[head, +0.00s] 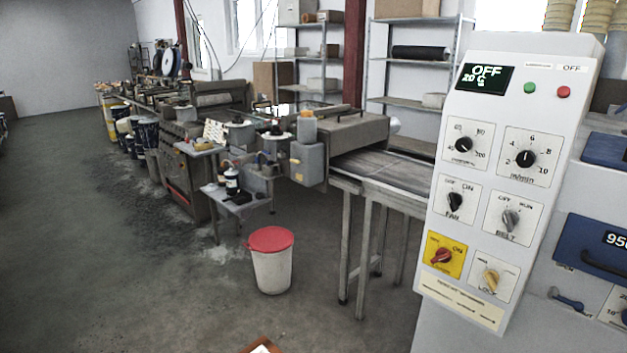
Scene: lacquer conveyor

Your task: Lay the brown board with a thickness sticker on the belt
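A small brown piece with a white patch (262,347) shows at the bottom edge of the head view. It may be the brown board with its sticker, but most of it is cut off, and I cannot tell what it rests on or whether anything holds it. The grey belt (385,170) runs out of the machine at the middle right, with nothing seen lying on its visible part. Its right end is hidden behind the control panel. Neither of my grippers is in view.
The white control panel (515,190) stands close on the right; its display reads OFF. A white bucket with a red lid (272,262) stands on the floor before the belt's legs. A small side table (237,200) holds bottles. The floor at left is clear.

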